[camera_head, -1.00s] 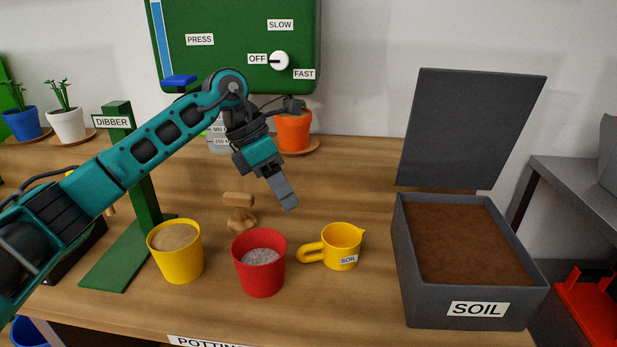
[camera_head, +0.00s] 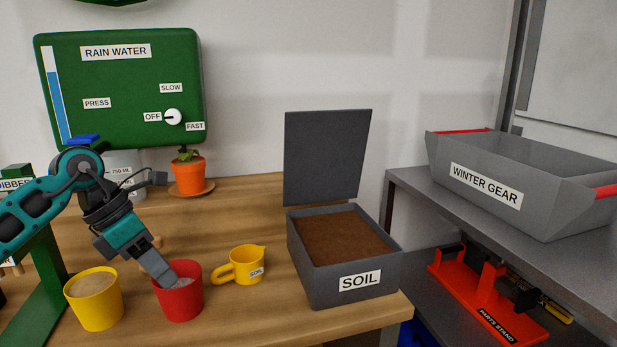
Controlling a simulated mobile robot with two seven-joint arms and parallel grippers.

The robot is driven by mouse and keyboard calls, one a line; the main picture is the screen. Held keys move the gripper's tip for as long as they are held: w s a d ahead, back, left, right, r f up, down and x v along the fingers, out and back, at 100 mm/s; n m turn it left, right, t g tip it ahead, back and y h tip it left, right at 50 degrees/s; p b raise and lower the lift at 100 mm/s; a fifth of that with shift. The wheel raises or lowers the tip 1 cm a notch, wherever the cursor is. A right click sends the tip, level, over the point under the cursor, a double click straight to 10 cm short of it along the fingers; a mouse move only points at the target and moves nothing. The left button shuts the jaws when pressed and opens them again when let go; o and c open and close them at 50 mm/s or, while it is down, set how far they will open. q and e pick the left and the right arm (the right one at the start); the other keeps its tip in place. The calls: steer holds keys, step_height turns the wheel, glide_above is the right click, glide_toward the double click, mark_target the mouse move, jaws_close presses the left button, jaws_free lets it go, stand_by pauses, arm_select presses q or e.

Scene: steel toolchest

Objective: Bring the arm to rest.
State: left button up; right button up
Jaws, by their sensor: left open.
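My left arm comes in from the left, and my left gripper (camera_head: 166,277) points down and to the right. Its fingers overlap the left rim of the red cup (camera_head: 180,303) in the picture; I cannot tell whether they touch it. The gripper is open, with nothing seen between its fingers. The red cup stands upright with grey grainy stuff in it. My right gripper is not in view.
A yellow cup (camera_head: 96,308) stands left of the red cup, and a yellow soil scoop (camera_head: 247,266) right of it. A soil bin (camera_head: 345,285) with raised lid is farther right. The green rain water tank (camera_head: 130,75) and an orange pot (camera_head: 187,175) are behind.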

arm_select(q)
steer(key=s+d+n+t+h+p, duration=0.1)
steer(key=s+d+n+h+p, duration=0.2)
steer(key=d+h, duration=0.5)
steer(key=s+d+n+t+h, duration=0.1)
steer(key=s+d+n+h, duration=0.3)
steer(key=d, duration=0.7)
steer(key=a+f+n+t+y+p, duration=0.1)
steer(key=a+f+n+t+y, duration=0.5)
steer(key=n, duration=0.7)
steer(key=a+f+n+t+y+p, duration=0.1)
steer(key=f+n+t+y+p, duration=0.2)
steer(key=n+t, duration=0.75)
steer(key=s+a+f+n+g+y, duration=0.2)
steer(key=s+f+n+g+y, duration=0.1)
steer(key=s+f+n, duration=0.3)
steer(key=s+a+f+n+g+y, duration=0.3)
steer(key=s+f+n+g, duration=0.3)
steer(key=s+f, duration=0.2)
steer(key=shift+a+f+n, duration=0.2)
steer(key=shift+f+n, duration=0.15)
steer(key=shift+f, duration=0.1)
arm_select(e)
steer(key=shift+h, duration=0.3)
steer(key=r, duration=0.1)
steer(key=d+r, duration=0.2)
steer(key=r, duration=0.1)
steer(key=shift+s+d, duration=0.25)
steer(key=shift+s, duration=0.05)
